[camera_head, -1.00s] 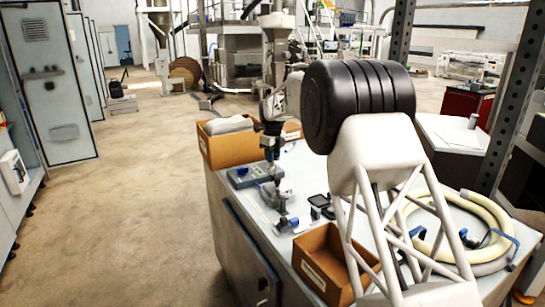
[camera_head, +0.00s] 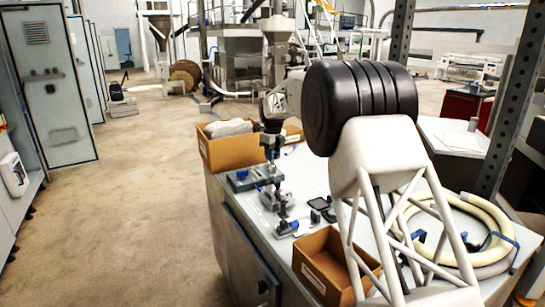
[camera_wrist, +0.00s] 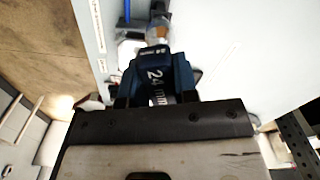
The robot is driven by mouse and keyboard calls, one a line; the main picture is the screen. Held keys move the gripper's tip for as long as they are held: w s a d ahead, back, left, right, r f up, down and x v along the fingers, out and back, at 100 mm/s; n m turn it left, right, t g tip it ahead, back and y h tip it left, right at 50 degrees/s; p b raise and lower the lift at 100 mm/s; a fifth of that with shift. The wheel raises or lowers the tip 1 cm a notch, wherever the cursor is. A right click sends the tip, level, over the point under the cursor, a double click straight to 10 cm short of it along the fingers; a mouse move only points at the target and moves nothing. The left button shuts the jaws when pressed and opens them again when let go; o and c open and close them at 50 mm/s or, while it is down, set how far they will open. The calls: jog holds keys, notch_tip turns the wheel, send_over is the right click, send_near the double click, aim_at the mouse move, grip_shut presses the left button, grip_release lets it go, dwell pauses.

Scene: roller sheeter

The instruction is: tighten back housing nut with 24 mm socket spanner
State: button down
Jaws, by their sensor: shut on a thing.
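My gripper (camera_wrist: 157,92) is shut on the blue handle of the 24 mm socket spanner (camera_wrist: 155,74), whose "24 mm" marking shows in the wrist view. The spanner's shaft end points away from the jaws, close to a small metal and orange-brown part (camera_wrist: 157,32). I cannot tell whether they touch. In the head view my gripper (camera_head: 272,147) is above the bench, pointing down over a grey fixture (camera_head: 242,180) with small metal parts. The back housing nut cannot be made out; the tool and its small size hide it.
The bench (camera_head: 312,178) carries a cardboard box (camera_head: 222,155) behind, another open box (camera_head: 325,275) in front, and a coiled cream hose (camera_head: 478,255) at right. Small dark and blue items (camera_head: 285,226) lie in the front middle. A grey cabinet (camera_head: 55,115) stands left across open floor.

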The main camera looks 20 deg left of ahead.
jog(key=shift+r, duration=0.55)
jog(key=shift+r, duration=2.4)
